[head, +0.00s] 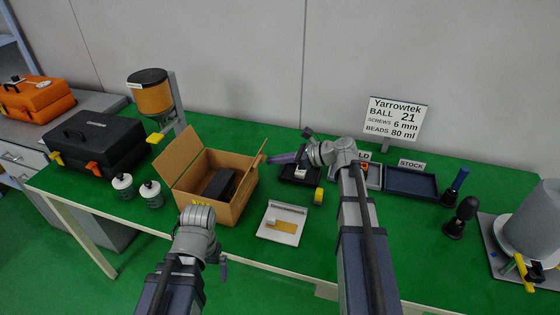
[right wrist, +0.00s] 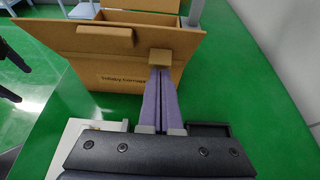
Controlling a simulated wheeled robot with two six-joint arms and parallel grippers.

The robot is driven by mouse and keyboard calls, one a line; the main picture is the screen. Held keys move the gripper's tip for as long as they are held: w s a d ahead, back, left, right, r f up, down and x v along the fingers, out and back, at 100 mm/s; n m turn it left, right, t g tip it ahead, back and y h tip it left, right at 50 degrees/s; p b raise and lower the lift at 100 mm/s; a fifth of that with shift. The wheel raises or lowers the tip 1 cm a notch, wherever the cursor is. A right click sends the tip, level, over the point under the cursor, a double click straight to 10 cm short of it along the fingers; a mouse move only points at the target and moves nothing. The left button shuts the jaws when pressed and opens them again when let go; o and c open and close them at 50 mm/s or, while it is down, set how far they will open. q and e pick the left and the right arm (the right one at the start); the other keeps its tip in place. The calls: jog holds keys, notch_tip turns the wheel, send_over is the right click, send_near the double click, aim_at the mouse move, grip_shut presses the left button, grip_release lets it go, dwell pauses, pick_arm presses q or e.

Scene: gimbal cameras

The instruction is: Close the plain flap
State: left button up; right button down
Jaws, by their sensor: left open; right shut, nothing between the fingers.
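The open cardboard box (head: 230,212) stands left of the table's middle with a dark object (head: 219,184) inside. Its left flap (head: 180,152) stands up and leans outward. Its right flap (head: 252,176) is raised on the side facing my right gripper (head: 270,159). In the right wrist view the near flap (right wrist: 85,42) has a small tan block (right wrist: 173,61) at its edge. My right gripper's purple fingers (right wrist: 161,78) are shut and empty, their tips at that block; contact is unclear. My left gripper (head: 197,210) is in front of the box; its fingers are mostly hidden.
A white tray (head: 291,235) lies right of the box, with a dark tray (head: 412,184) farther right. Two white bottles (head: 137,190) and a black case (head: 94,142) stand left. A hopper (head: 152,94) stands behind. Green table shows between the items.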

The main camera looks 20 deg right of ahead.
jog(key=w+a+r+g+h+p, duration=0.1)
jog(key=h+p, duration=0.1)
jog(key=p, duration=0.3)
jog(key=w+a+r+g+h+p, duration=0.1)
jog(key=a+r+g+h+p, duration=0.1)
jog(key=p, duration=0.4)
jog(key=w+a+r+g+h+p, duration=0.1)
jog(key=r+h+p, duration=0.1)
jog(key=p, duration=0.3)
jog(key=shift+w+a+g+h, duration=0.2)
jog(key=shift+a+g+h, duration=0.1)
jog(key=shift+h, duration=0.2)
jog(key=shift+w+a+g+h+p, duration=0.2)
jog(key=shift+a+g+h+p, duration=0.1)
jog(key=shift+p, duration=0.25)
jog(key=shift+w+a+g+h+p, duration=0.45)
jog(key=shift+a+h, duration=0.2)
jog(key=shift+h, duration=0.15)
jog(key=w+a+f+g+h+b, duration=0.1)
jog(key=w+a+f+h+b, duration=0.1)
jog(key=a, duration=0.4)
jog(key=shift+w+a+f+b, duration=0.25)
jog(key=shift+w+f+b, duration=0.55)
jog(key=shift+w+f, duration=0.25)
